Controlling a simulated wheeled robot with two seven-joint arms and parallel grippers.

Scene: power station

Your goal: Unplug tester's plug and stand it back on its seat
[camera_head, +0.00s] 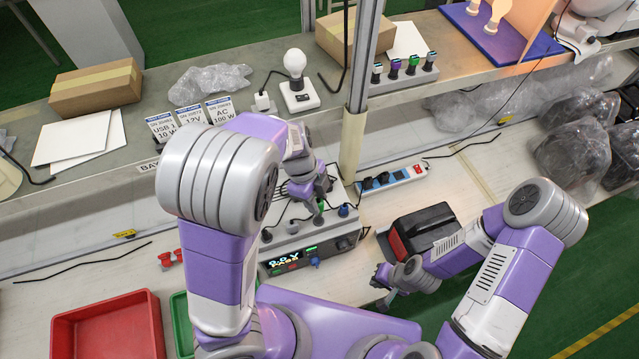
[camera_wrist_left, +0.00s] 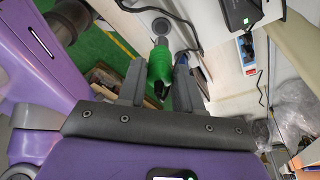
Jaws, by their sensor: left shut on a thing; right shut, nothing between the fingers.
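I cannot tell whether the plug touches a socket. My right gripper (camera_head: 384,281) is shut and empty, low beside a black and red box.
A blue plug (camera_head: 343,210) stands right of the green one on the tester. The black and red box (camera_head: 428,228) and a power strip (camera_head: 394,178) are to the right. Red bin (camera_head: 110,325) is front left. The shelf behind holds a bulb (camera_head: 295,62) and label cards (camera_head: 190,117).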

